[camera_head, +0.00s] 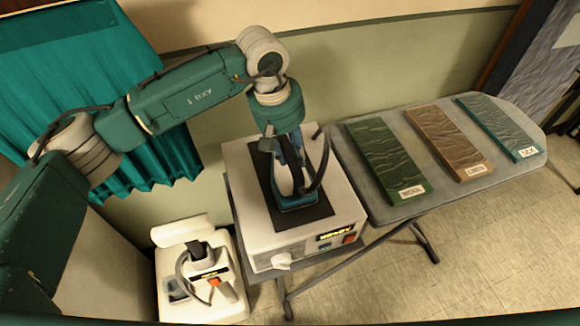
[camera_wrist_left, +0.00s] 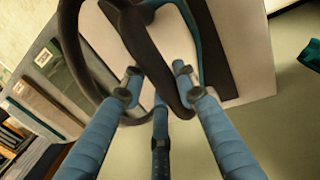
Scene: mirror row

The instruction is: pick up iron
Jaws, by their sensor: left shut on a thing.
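In the left wrist view the blue fingers of the gripper (camera_wrist_left: 160,88) close around the dark handle (camera_wrist_left: 163,50). The gripper and handle hide part of the iron. My right gripper is in neither view.
An ironing board (camera_head: 391,203) stands to the right, bearing green (camera_head: 384,157), brown (camera_head: 446,140) and teal (camera_head: 497,124) cloth panels with labels. A white appliance (camera_head: 203,311) stands at lower left, near a teal curtain (camera_head: 70,70). A cord loops beside the iron.

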